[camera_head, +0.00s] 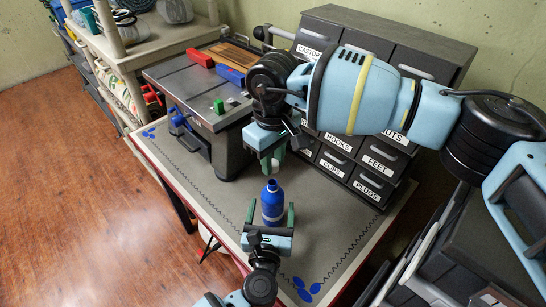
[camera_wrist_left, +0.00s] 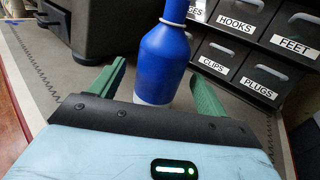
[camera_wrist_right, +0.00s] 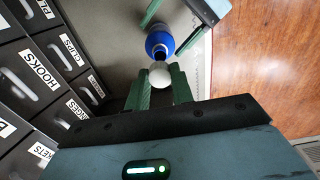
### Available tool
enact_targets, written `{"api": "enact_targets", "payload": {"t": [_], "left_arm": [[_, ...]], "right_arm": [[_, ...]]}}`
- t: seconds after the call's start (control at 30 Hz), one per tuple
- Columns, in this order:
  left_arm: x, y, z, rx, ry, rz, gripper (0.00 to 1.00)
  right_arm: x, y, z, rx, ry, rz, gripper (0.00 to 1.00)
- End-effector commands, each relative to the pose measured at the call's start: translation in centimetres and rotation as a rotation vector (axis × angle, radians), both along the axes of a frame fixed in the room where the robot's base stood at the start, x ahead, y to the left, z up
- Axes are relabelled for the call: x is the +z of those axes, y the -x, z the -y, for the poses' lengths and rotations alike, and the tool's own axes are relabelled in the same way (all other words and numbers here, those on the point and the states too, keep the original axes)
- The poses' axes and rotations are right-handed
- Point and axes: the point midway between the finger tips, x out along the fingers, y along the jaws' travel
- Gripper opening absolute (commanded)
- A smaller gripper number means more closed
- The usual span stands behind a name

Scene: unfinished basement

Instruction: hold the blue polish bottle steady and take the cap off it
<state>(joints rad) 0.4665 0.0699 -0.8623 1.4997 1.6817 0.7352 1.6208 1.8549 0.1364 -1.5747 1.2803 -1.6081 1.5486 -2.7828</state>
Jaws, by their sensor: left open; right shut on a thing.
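The blue polish bottle (camera_head: 272,205) stands upright on the grey mat, its neck bare and pointing up. In the left wrist view the bottle (camera_wrist_left: 163,55) rises between the fingers, with a pale base. My left gripper (camera_head: 271,216) is open, one finger on each side of the bottle; any contact is unclear. My right gripper (camera_head: 273,162) is above the bottle. In the right wrist view it is shut on a round white cap (camera_wrist_right: 160,74). Beyond the cap, the bottle (camera_wrist_right: 159,43) shows a dark mouth; the cap looks apart from it.
A dark drawer cabinet (camera_head: 375,148) with labelled drawers stands behind and right of the bottle. A grey workbench-like unit (camera_head: 190,85) with red, blue and green items stands at the back left. The mat (camera_head: 222,200) around the bottle is mostly clear; blue ovals (camera_head: 307,290) mark its front corner.

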Motion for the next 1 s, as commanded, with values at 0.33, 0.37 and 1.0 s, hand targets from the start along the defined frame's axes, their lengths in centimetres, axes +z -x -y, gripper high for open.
{"api": "enact_targets", "payload": {"t": [0.33,0.37,1.0], "left_arm": [[-0.3,6.8,-0.8,0.001,0.002,-0.004,0.76],[-0.3,7.2,-0.8,0.001,0.001,-0.005,0.76],[-0.3,9.6,-1.7,-0.016,-0.115,0.030,0.76]], "right_arm": [[-2.0,0.1,0.0,0.000,0.000,-0.023,0.00],[-2.1,0.1,0.0,0.000,0.000,-0.024,0.00],[-3.0,0.1,0.8,-0.022,-0.001,-0.030,0.00]]}}
